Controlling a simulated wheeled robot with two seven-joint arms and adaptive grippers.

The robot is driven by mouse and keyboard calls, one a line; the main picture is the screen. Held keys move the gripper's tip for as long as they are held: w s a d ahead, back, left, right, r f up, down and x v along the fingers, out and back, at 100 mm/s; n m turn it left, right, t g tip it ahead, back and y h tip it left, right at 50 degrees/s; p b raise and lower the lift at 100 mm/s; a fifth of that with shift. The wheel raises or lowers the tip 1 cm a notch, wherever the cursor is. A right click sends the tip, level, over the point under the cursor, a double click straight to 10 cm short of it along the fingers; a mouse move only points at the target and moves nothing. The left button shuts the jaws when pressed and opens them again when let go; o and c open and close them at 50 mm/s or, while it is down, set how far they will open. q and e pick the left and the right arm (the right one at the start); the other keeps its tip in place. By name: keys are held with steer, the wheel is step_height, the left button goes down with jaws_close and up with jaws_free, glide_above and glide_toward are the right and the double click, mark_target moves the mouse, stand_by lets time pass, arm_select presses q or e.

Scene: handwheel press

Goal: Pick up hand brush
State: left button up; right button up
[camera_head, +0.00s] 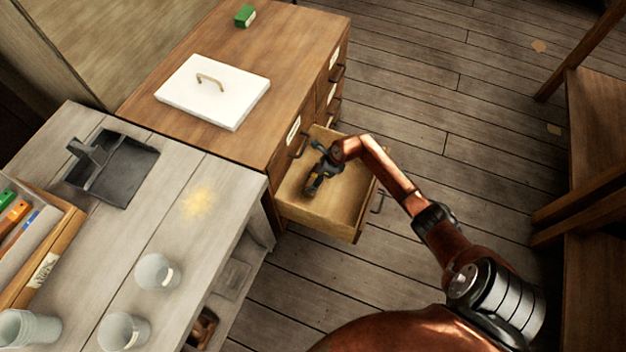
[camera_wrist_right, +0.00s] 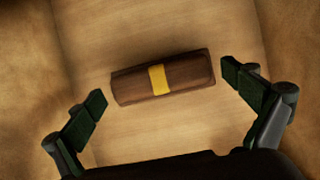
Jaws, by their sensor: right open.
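The hand brush (camera_wrist_right: 185,76) lies in an open drawer (camera_head: 350,222). In the right wrist view it is a dark brown wooden block with a yellow band around its middle, slightly tilted; no bristles show. My right gripper (camera_head: 312,188) reaches down into the drawer in the head view and covers most of the brush there. In the right wrist view my right gripper (camera_wrist_right: 168,92) is open, with one dark finger beyond each end of the brush and a gap at both ends. My left gripper is not in view.
The drawer walls stand close around my right gripper. The grey table (camera_head: 215,165) holds a dustpan (camera_head: 125,180), yellow dust (camera_head: 199,202) and glasses (camera_head: 155,272).

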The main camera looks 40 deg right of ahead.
steer(key=c, duration=1.2)
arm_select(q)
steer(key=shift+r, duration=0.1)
arm_select(e)
steer(key=shift+o, duration=0.2)
steer(key=shift+r, duration=0.15)
steer(key=shift+r+p, duration=0.35)
steer(key=shift+r, duration=0.25)
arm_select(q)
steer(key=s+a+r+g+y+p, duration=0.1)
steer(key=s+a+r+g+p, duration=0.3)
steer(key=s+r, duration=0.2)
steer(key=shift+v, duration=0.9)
arm_select(e)
step_height(320, 180, up, 8)
steer(key=shift+r, duration=0.25)
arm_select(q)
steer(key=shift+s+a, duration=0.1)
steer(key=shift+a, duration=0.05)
